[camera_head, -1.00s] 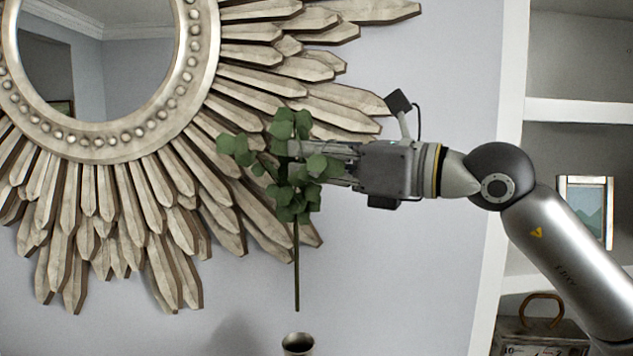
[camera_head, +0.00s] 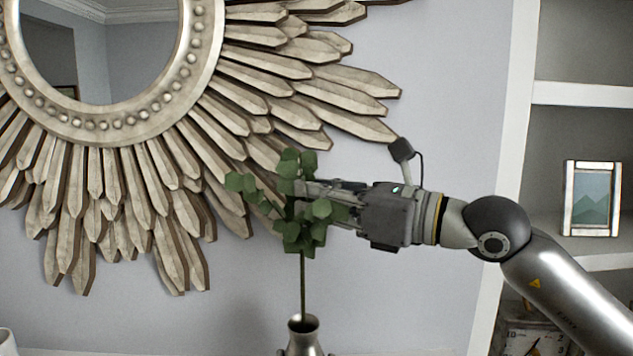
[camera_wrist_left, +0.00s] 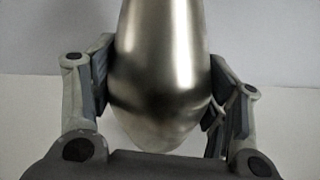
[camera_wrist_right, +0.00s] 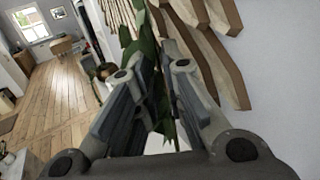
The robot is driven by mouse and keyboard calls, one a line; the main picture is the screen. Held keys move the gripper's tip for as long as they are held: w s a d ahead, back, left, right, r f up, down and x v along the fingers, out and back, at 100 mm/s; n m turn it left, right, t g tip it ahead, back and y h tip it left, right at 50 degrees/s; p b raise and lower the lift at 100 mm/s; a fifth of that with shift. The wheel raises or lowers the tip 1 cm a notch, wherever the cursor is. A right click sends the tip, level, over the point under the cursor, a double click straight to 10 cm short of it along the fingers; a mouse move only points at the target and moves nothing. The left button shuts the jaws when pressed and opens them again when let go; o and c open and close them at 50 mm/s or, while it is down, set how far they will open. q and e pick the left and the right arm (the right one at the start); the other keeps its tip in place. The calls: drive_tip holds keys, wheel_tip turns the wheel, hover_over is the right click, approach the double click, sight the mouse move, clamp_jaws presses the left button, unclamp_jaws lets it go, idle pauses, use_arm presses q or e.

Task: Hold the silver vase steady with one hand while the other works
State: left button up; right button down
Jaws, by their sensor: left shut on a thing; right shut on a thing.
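The silver vase (camera_head: 304,338) shows its neck and mouth at the bottom of the head view; its lower body is cut off. In the left wrist view the vase (camera_wrist_left: 160,70) stands between the fingers of my left gripper (camera_wrist_left: 165,85), which is shut on it. My right gripper (camera_head: 305,190) is shut on a leafy green sprig (camera_head: 291,165) and holds it upright above the vase. The sprig's thin stem (camera_head: 303,285) reaches down to the vase mouth, its lower end hidden at or behind the rim. The leaves (camera_wrist_right: 145,65) also show between the right fingers.
A large sunburst mirror (camera_head: 115,130) hangs on the wall close behind the sprig. White shelves (camera_head: 585,94) with a small framed picture (camera_head: 592,198) stand at the right. The wall between mirror and shelves is bare.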

sight(304, 233)
use_arm(q)
drive_tip(key=shift+f, duration=0.1)
use_arm(e)
drive_tip(key=shift+f, duration=2.75)
drive_tip(key=c, duration=1.5)
unclamp_jaws()
drive_tip(key=shift+o, duration=0.2)
drive_tip(key=shift+d, duration=0.1)
drive_tip(key=v, duration=1.2)
